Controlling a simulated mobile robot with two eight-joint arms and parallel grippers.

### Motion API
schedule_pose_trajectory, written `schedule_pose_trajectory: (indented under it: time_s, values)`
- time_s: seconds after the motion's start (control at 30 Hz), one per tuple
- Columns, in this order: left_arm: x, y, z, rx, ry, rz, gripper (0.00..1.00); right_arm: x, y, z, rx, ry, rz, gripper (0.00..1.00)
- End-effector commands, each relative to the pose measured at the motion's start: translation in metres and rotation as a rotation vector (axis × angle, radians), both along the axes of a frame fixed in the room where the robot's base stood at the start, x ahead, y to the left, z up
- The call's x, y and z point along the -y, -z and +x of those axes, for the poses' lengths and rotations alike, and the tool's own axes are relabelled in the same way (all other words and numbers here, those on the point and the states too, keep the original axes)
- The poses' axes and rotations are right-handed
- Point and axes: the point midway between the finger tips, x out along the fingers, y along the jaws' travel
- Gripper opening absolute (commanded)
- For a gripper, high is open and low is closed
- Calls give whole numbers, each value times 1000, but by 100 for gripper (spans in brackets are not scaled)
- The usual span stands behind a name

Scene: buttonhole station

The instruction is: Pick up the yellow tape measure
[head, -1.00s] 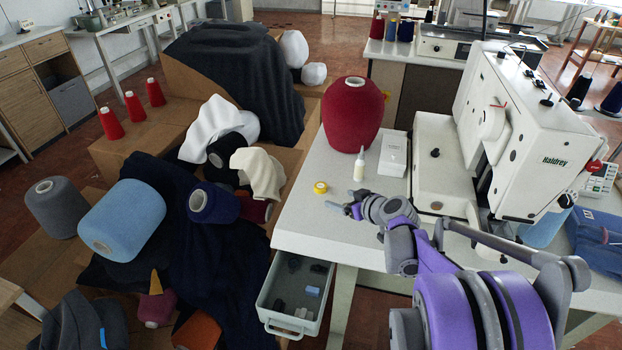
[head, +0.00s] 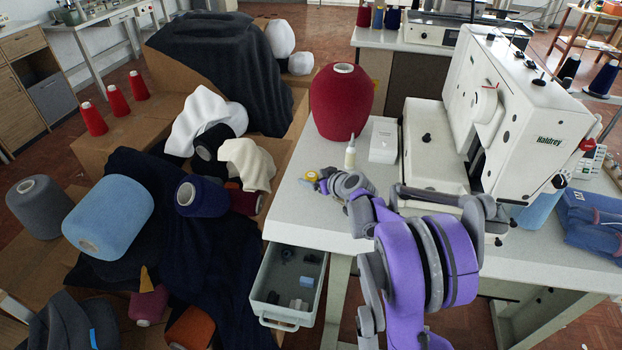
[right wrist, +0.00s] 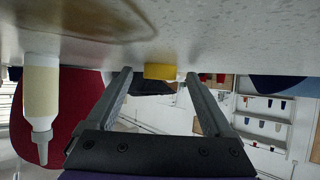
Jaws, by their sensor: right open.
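The yellow tape measure (head: 311,176) lies on the white table top near its left edge, left of the squeeze bottle. In the right wrist view the tape measure (right wrist: 160,72) shows as a yellow block beyond and between the two finger tips. My right gripper (head: 318,184) is open and points at it from the front right, low over the table. In the right wrist view the open fingers (right wrist: 157,76) have nothing held between them. I cannot tell whether a finger touches the tape measure; the gripper partly covers it in the head view. My left gripper is not in view.
A white squeeze bottle (head: 350,155), a white box (head: 384,140) and a big red cone (head: 342,100) stand behind the gripper. The sewing machine (head: 520,120) fills the right side. An open drawer (head: 262,316) juts out below the table's left end.

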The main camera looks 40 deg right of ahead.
Motion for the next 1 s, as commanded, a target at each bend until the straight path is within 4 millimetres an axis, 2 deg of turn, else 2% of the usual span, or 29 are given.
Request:
schedule_pose_trajectory:
  time_s: [0.17,0.6,0.67,0.87,1.0]
  values:
    - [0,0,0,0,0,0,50,0,0,0,0,1,0,86]
    - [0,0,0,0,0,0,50,0,0,0,0,1,0,9]
    - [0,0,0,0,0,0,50,0,0,0,0,1,0,0]
    - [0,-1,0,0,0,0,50,0,-1,0,0,1,0,0]
    - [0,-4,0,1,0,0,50,0,-11,0,0,1,0,0]
